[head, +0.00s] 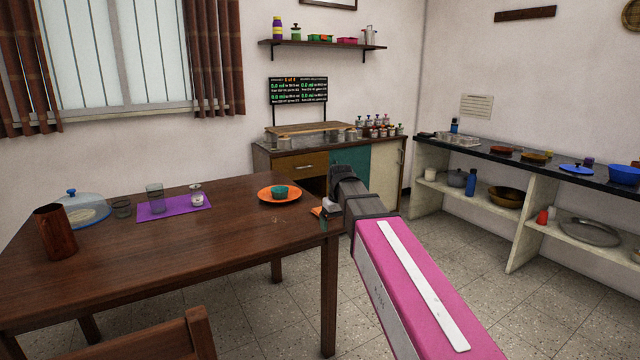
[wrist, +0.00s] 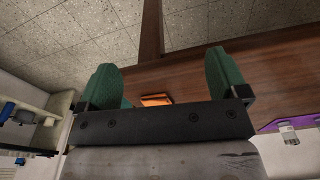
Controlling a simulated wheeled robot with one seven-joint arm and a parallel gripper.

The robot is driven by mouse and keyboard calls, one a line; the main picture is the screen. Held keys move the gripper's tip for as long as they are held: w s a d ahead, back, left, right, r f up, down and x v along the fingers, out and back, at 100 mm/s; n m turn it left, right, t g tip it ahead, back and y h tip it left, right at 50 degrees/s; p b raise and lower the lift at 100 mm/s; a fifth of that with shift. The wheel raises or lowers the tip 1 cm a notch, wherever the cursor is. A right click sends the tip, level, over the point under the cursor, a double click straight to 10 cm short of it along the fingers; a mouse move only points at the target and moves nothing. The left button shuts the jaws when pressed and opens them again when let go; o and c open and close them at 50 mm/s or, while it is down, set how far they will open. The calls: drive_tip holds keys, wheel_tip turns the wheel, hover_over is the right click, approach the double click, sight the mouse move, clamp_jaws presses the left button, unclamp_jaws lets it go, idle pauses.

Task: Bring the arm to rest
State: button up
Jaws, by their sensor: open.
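My arm reaches out from the lower right in the head view, with its pink link in front. My gripper (head: 328,213) is at the right edge of the wooden table, near its corner. In the wrist view, the two green fingers of my gripper (wrist: 164,80) stand wide apart with the table's edge beyond them. A small orange piece (wrist: 156,99) shows between the fingers, close to the palm; I cannot tell what it is. No object is clearly held. My own wrist hides part of the fingers in the head view.
A sideboard (head: 300,164) and shelves (head: 470,160) stand behind. Floor at the right is clear.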

drive_tip(key=s+d+f+m, duration=0.1)
drive_tip(key=s+d+f, duration=0.3)
drive_tip(key=f, duration=0.4)
drive_tip(key=s+d+f+m, duration=0.2)
drive_tip(key=s+d+f, duration=0.2)
drive_tip(key=s+f, duration=0.3)
drive_tip(key=s+d+f+m+g, duration=0.1)
drive_tip(key=s+d+f, duration=0.4)
drive_tip(key=f, duration=0.4)
drive_tip(key=shift+s+f+m+h, duration=0.2)
drive_tip(key=shift+s+m+h, duration=0.15)
drive_tip(key=shift+s, duration=0.2)
drive_tip(key=shift+d, duration=0.1)
